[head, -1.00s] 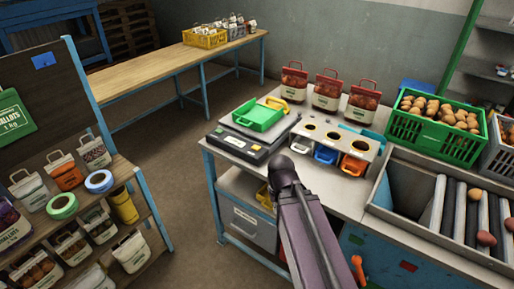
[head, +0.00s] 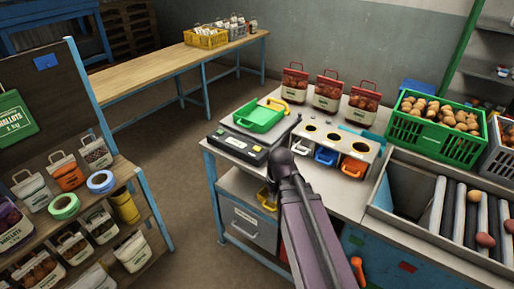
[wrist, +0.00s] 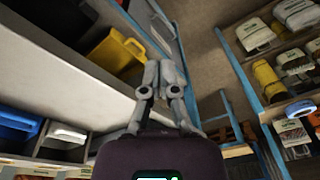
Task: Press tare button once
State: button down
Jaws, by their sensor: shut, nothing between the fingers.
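The scale (head: 228,141) sits at the left corner of the grey workbench, with a dark front panel (head: 240,150) and a green tray (head: 262,117) on top. The tare button is too small to pick out on that panel. My gripper, seen in the wrist view (wrist: 165,68), is shut and empty, its two grey fingers together. In the head view my arm's end is just right of and in front of the scale's panel, apart from it as far as I can tell; the fingertips are mostly hidden there. The scale does not show in the wrist view.
A white stand (head: 312,136) with round holes and coloured bins is right of the scale. Red-topped sacks (head: 328,91) stand behind it. A green crate (head: 436,130) and a roller conveyor (head: 460,219) are farther right. A shelf of sacks (head: 125,210) is at left; floor lies between.

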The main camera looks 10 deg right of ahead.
jog(key=w+a+r+n+t+y+p, duration=0.1)
jog(key=w+r+n+t+y+p, duration=0.3)
jog(key=w, duration=1.1)
notch_tip(320, 180, up, 7)
jog(key=n+t+p, duration=0.1)
jog(key=n+t, duration=0.2)
jog(key=n, duration=0.5)
send_over(255, 146)
jog(key=s, duration=0.2)
jog(key=shift+w+d+r+h, duration=0.1)
jog(key=shift+d+r+h, duration=0.05)
jog(key=shift+d+h, duration=0.3)
notch_tip(255, 146, down, 9)
jog(key=b, duration=0.8)
jog(key=shift+b, duration=0.45)
jog(key=shift+f, duration=0.4)
jog(key=shift+f+b, duration=0.45)
jog(key=shift+b, duration=0.2)
jog(key=shift+r, duration=0.2)
jog(key=shift+r+p, duration=0.75)
jog(key=shift+p, duration=0.2)
